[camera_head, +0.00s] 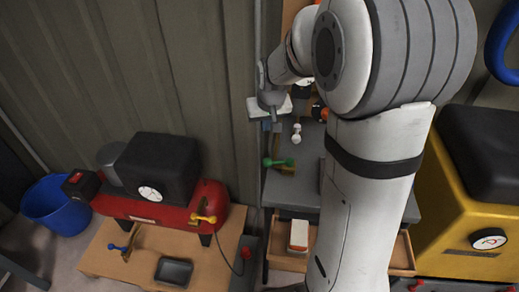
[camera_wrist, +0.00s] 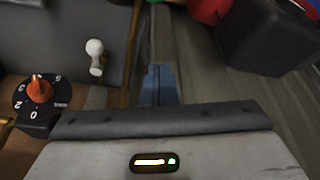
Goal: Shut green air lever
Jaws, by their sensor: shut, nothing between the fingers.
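The green lever (camera_head: 278,162) sits at the left end of the grey bench, on a small brass-coloured fitting, in the head view. I cannot make out the green lever in the wrist view.
A white-knobbed lever (camera_head: 296,132) stands close by; it also shows in the wrist view (camera_wrist: 95,48). An orange-pointer dial (camera_wrist: 40,92) is left there. A red compressor (camera_head: 160,207) with a yellow lever (camera_head: 204,218) and a blue lever (camera_head: 118,248) are left. An open wooden drawer (camera_head: 283,262) juts out below.

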